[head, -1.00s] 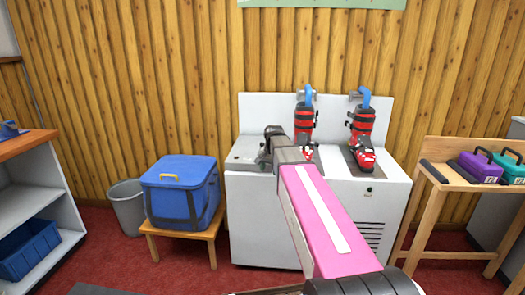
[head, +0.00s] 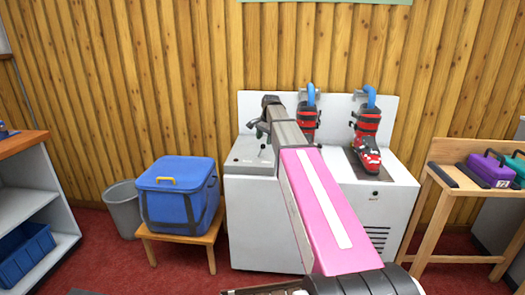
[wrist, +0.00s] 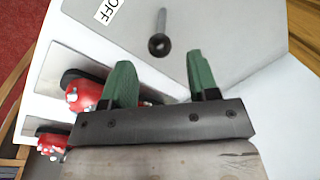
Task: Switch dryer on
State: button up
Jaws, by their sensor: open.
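The dryer (head: 265,220) is a white cabinet with a back panel and two red-and-black ski boots on blue tubes. Its switch lever (head: 262,153) stands on the grey plate at the top left. In the wrist view the lever has a black ball knob (wrist: 159,45), and a label reading OFF (wrist: 107,10) lies beside it. My gripper (head: 257,130) is above and behind the lever in the head view. The wrist view shows its green fingers (wrist: 160,75) spread apart and empty, with the knob just beyond the gap. My forearm hides part of the dryer top and the left boot.
A blue cooler box (head: 178,195) sits on a wooden stool left of the dryer, beside a grey bin (head: 124,207). A wooden bench (head: 455,187) with a purple case (head: 490,170) stands at the right. Shelves (head: 30,205) are at the far left.

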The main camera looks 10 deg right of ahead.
aim_at(263, 146)
jog(key=f, duration=0.4)
jog(key=w+f, duration=0.1)
jog(key=f, duration=0.1)
jog(key=shift+a+f, duration=0.3)
jog(key=shift+a, duration=0.1)
jog(key=shift+c, duration=0.3)
grip_shut()
